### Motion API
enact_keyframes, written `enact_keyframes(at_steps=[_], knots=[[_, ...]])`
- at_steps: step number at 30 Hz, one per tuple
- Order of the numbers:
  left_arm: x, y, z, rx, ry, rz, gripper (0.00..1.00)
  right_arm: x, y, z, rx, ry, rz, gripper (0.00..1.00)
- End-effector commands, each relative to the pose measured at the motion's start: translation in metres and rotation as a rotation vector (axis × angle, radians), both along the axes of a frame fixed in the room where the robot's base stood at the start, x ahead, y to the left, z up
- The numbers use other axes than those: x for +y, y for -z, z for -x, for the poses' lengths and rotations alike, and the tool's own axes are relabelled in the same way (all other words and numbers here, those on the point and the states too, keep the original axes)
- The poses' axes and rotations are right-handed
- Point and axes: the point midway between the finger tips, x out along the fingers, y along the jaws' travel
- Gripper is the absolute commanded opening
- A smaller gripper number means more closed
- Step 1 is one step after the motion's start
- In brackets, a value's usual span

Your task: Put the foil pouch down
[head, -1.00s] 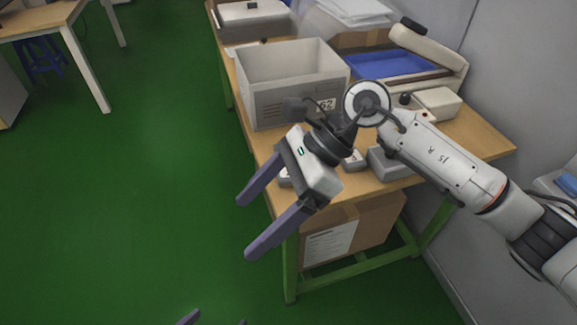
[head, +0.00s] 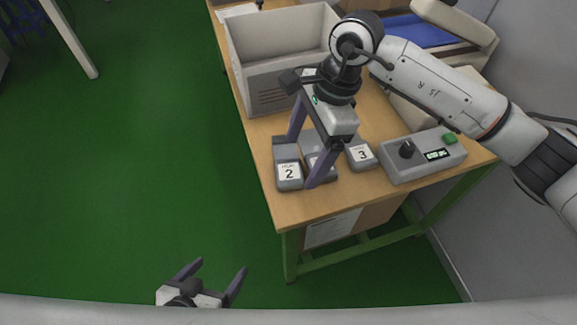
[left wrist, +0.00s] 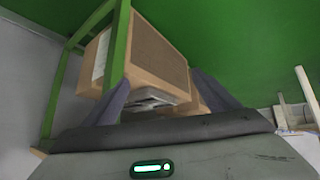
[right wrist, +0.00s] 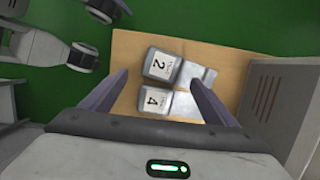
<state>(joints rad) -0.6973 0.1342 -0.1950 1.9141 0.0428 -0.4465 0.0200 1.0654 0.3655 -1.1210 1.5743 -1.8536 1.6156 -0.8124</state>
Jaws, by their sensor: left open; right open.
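My right gripper (head: 301,163) is open, pointing down over the wooden table, above grey blocks marked 2 (head: 289,176) and 4 (right wrist: 152,101). Its fingers partly hide block 4 in the head view. A pale grey flat piece (head: 313,142) lies behind block 4, between the fingers; it may be the foil pouch, but I cannot tell. In the right wrist view, pale flat pieces show beside both blocks. I see nothing clearly held. My left gripper (head: 220,266) is open and empty, low over the green floor, away from the table.
A grey bin (head: 265,90) stands behind the right gripper. A block marked 3 (head: 361,156) and a grey control box (head: 424,158) with a knob and green button are to the right. A cardboard box (head: 345,226) is under the table. The table's front strip is clear.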

Motion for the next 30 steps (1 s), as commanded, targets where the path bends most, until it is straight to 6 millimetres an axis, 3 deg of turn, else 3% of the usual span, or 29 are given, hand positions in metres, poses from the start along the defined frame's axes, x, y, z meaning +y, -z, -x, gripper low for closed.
enact_keyframes(at_steps=[9,17,26,30], knots=[[0.001,-0.013,-0.007,-0.019,-0.004,0.002,0.81,0.015,0.039,0.004,0.002,-0.001,0.0,0.81],[0.003,-0.014,-0.012,-0.026,-0.006,0.0,0.81,0.016,0.042,0.004,0.001,-0.001,-0.001,0.81],[0.003,-0.012,-0.009,-0.021,-0.006,-0.001,0.81,0.016,0.042,0.004,0.0,-0.001,-0.002,0.33],[0.003,-0.011,-0.007,-0.016,-0.005,-0.001,0.81,0.016,0.042,0.004,0.0,-0.001,-0.002,0.29]])
